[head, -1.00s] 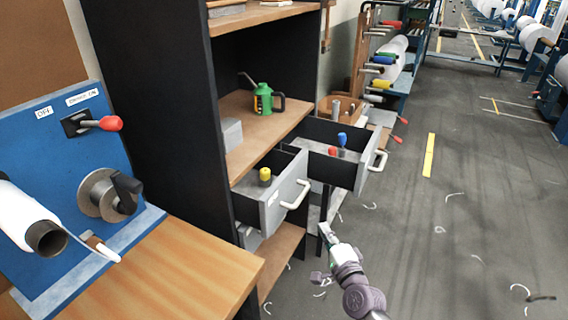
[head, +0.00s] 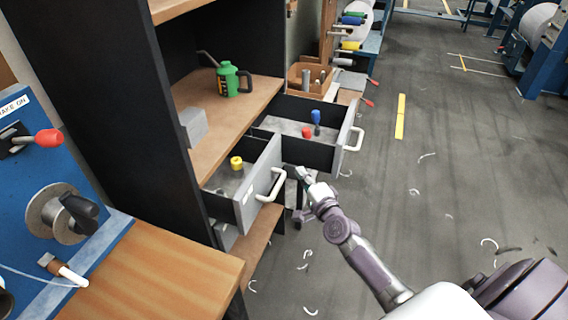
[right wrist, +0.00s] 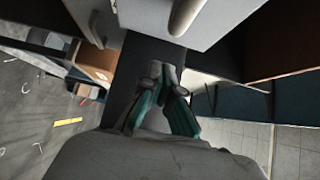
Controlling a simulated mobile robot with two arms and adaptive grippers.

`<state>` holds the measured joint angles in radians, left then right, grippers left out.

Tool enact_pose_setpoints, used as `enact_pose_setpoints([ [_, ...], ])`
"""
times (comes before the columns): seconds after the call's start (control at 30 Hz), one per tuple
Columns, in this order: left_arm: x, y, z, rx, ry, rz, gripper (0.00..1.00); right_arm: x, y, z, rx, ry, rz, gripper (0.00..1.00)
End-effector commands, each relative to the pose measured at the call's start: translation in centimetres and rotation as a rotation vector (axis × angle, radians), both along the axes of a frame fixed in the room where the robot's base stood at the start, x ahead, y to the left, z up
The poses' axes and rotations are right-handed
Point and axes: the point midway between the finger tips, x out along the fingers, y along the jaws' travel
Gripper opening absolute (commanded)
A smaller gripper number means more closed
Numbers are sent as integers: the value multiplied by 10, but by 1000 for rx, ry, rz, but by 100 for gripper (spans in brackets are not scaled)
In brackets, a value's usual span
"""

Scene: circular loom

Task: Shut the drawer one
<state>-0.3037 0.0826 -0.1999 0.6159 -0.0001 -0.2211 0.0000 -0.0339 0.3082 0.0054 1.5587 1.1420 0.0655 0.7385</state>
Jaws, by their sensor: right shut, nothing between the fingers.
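Two grey drawers stand pulled out of the dark shelf unit. The near drawer (head: 252,190) has a white handle (head: 271,186) and holds a yellow-topped item (head: 236,163). The far drawer (head: 340,146) has a white handle (head: 355,139) and holds a blue item (head: 316,120) and a red one (head: 306,132). I cannot read which is drawer one. My right gripper (head: 301,176) is shut and empty, just right of the near drawer's handle and below the far drawer. In the right wrist view the gripper (right wrist: 166,78) points towards a grey drawer front (right wrist: 222,18) with a handle.
A green can (head: 230,80) stands on the shelf above the drawers. A wooden worktop (head: 160,275) and a blue panel with a red-knobbed lever (head: 46,138) lie at the left. The floor (head: 430,190) on the right is open, with scattered pale scraps.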

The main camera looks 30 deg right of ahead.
Motion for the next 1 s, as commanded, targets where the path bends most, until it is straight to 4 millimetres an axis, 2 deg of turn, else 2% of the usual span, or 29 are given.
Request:
enact_pose_setpoints([
  [0.1, 2, 0, -1, -1, -4, 1, 62, 27, -2, 1, -2, -3, 0, 0],
  [0.3, 6, -1, 7, -2, -11, 1, 62, 50, 16, 1, 2, 0, 0, 0],
  [0.5, 7, -2, 9, -3, -12, 1, 62, 59, 24, 0, 0, 0, 0, 0],
  [0.87, 6, -4, 8, -6, -11, 2, 62, 60, 26, 0, 0, 0, 0, 0],
  [1.0, 6, -4, 5, -5, -10, 2, 62, 76, 40, -1, 4, -2, -1, 0],
])
